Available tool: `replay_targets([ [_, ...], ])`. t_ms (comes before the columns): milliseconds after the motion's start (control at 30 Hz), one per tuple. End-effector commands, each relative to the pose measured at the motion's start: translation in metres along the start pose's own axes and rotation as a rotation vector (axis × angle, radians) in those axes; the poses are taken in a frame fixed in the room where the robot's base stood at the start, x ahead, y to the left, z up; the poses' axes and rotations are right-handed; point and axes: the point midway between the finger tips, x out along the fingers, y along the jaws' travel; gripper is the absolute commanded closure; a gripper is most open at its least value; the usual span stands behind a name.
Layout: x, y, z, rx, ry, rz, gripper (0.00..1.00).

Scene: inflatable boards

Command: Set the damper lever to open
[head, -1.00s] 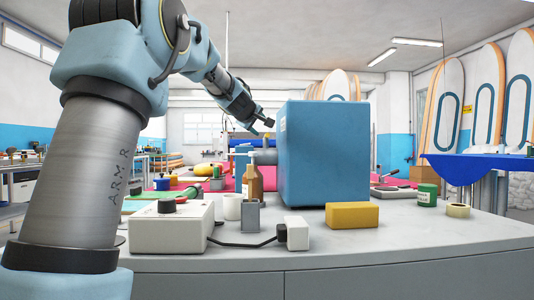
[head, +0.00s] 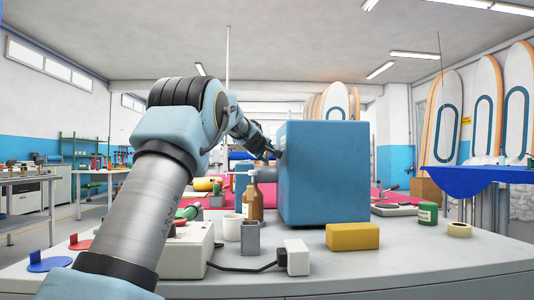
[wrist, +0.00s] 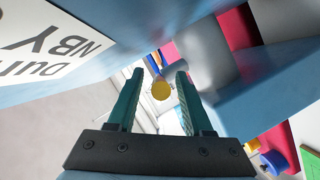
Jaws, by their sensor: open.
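A large blue box (head: 325,180) stands on the grey bench. My gripper (head: 276,153) is at its left side, near the upper part; I cannot tell from the head view whether it touches. In the wrist view my gripper (wrist: 163,80) is open, with two teal fingers apart. A round yellow knob-like thing (wrist: 161,90) with an orange part behind it shows between the fingers; I cannot tell whether it is the damper lever. A white label (wrist: 45,40) with partly cut-off dark lettering is on the blue face at upper left. No lever is clear in the head view.
On the bench are a yellow block (head: 352,237), a green can (head: 428,213), a tape roll (head: 459,229), a white mug (head: 232,228), a brown bottle (head: 254,203) and a white control box (head: 190,250) with a cable. The front right of the bench is clear.

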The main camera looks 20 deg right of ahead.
Motion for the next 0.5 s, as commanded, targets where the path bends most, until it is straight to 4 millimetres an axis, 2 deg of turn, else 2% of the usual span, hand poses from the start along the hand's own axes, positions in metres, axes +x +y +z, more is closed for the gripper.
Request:
replay_targets([
  [233,0.0005,0.0003,0.0000,0.000,0.000,0.001,0.49],
  [500,0.0004,0.0002,0.0001,0.000,0.000,0.001,0.79],
])
